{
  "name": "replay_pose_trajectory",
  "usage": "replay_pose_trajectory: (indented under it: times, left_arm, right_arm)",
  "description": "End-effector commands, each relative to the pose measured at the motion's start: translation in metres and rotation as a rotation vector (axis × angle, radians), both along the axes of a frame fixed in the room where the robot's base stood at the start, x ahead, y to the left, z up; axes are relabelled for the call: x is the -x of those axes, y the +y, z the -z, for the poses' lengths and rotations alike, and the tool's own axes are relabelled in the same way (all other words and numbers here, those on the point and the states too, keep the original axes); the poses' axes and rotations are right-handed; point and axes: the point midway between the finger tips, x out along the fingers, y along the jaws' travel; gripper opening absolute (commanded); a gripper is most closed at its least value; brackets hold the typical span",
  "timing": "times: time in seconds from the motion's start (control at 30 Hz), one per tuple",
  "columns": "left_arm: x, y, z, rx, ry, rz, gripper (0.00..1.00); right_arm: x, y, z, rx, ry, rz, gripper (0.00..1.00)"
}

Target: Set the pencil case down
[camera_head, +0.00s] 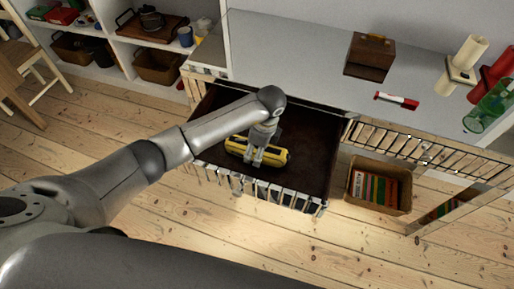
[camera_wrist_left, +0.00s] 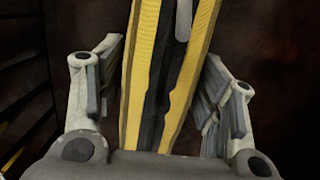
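The pencil case (camera_head: 275,157) is yellow with a dark band and lies in the open dark-brown drawer (camera_head: 308,135). In the left wrist view the pencil case (camera_wrist_left: 165,75) runs lengthwise between the fingers. My left gripper (camera_head: 256,160) reaches down into the drawer over the middle of the case. Its fingers stand on both sides of the case in the left wrist view (camera_wrist_left: 162,65), spread apart, with narrow gaps to its sides. The case's underside and the part beneath the gripper are hidden. My right gripper is not in view.
The grey top above the drawer holds a brown box (camera_head: 370,55), a red marker (camera_head: 397,101), candles (camera_head: 463,62) and a green glass (camera_head: 488,105). A basket of books (camera_head: 378,186) stands right of the drawer. Shelves (camera_head: 150,45) and a chair (camera_head: 25,65) are at left.

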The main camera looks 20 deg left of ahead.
Motion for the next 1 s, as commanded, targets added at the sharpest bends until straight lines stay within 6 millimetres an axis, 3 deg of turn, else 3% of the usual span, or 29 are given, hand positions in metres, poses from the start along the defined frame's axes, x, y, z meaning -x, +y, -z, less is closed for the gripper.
replay_pose_trajectory:
  times: [0.47,0.57,1.0]
  left_arm:
    - [-0.001,0.0,-0.006,0.0,-0.002,0.0,0.76]
    - [-0.001,-0.002,-0.018,0.0,-0.004,0.001,0.76]
    - [-0.001,-0.015,-0.105,0.0,-0.004,0.001,0.76]
  right_arm:
    - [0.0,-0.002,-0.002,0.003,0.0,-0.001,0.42]
    - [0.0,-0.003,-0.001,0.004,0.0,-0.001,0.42]
    - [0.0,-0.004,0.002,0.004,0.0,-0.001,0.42]
